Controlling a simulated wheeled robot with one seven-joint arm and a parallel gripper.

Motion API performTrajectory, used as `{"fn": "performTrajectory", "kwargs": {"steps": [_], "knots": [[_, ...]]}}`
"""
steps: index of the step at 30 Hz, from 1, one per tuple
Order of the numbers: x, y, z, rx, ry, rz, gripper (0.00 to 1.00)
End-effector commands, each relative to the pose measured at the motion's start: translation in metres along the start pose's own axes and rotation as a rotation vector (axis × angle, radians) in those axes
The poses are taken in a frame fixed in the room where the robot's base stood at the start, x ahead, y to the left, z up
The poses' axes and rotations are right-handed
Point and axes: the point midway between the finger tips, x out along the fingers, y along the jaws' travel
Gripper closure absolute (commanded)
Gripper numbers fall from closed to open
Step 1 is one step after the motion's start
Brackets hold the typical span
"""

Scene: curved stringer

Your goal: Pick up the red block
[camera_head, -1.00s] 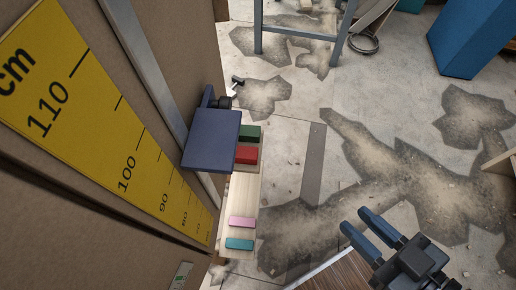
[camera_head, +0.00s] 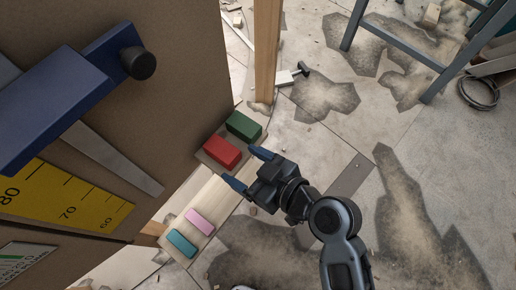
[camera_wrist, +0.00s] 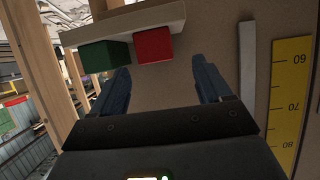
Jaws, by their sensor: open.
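The red block (camera_head: 222,152) sits on a narrow wooden ledge beside the brown board, next to a green block (camera_head: 243,126). My gripper (camera_head: 247,169) is open and empty, its two blue fingers just to the right of the red block and pointing towards it. In the wrist view the red block (camera_wrist: 154,46) shows beyond the open fingers, nearer the left one, with the green block (camera_wrist: 104,57) at its left. I see no contact between the fingers and the red block.
A pink block (camera_head: 200,222) and a teal block (camera_head: 181,243) lie further along the wooden strip (camera_head: 221,201). The brown board (camera_head: 190,70) with a yellow ruler (camera_head: 60,205) and a blue clamp-like part (camera_head: 65,95) stands close at left. A wooden post (camera_head: 267,50) rises behind the green block.

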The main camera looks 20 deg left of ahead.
Motion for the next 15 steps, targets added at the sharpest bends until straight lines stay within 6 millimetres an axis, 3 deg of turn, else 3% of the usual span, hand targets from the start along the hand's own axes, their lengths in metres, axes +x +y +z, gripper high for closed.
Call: {"fn": "performTrajectory", "kwargs": {"steps": [15], "knots": [[0.052,-0.005,-0.007,-0.031,0.014,-0.048,0.22]]}}
